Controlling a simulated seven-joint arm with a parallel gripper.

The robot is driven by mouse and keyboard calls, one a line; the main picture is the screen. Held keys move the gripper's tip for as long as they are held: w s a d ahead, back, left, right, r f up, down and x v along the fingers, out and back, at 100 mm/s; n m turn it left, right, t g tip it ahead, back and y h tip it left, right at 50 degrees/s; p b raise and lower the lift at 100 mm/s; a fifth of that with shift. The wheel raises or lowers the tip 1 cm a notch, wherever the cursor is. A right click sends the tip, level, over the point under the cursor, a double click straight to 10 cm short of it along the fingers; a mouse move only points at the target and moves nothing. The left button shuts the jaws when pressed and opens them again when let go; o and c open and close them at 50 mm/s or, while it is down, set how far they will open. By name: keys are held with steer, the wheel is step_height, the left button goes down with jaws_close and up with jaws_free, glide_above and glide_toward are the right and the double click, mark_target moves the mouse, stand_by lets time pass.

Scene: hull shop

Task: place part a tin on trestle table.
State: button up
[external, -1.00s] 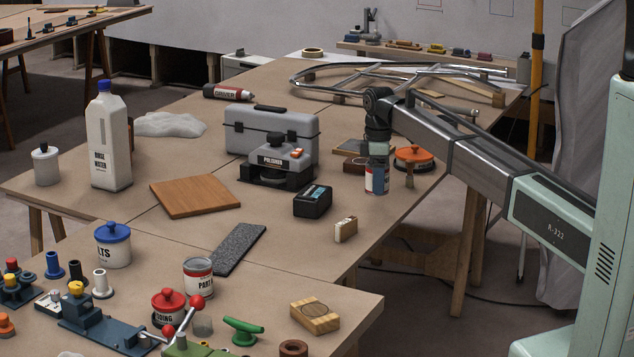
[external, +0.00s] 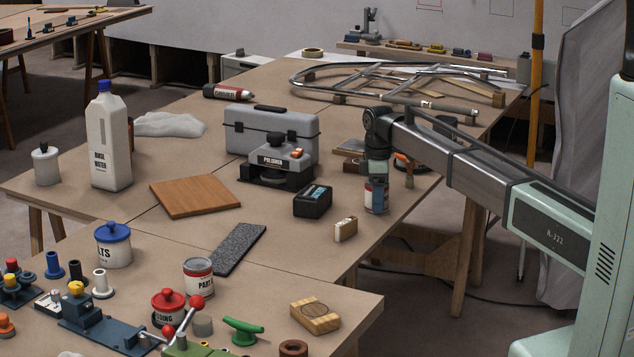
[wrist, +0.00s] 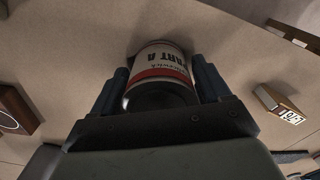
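The Part A tin (external: 376,203), white with a red band and dark lettering, is between the fingers of my gripper (external: 377,186). In the wrist view the tin (wrist: 160,70) shows its "ART A" lettering, with a dark finger close on each side. My gripper appears shut on it. The tin is upright over the right edge area of the trestle table (external: 290,245). I cannot tell whether its base touches the top.
A dark box (external: 312,201) and a small pale block (external: 346,230) stand left of the tin. A grey polisher (external: 275,162) is farther back. Another red-and-white tin (external: 198,278) stands at the front. Bare tabletop lies between the block and the front items.

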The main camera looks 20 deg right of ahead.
steer(key=shift+o, duration=1.2)
steer(key=shift+r, duration=0.1)
step_height(320, 180, up, 12)
steer(key=shift+r, duration=0.1)
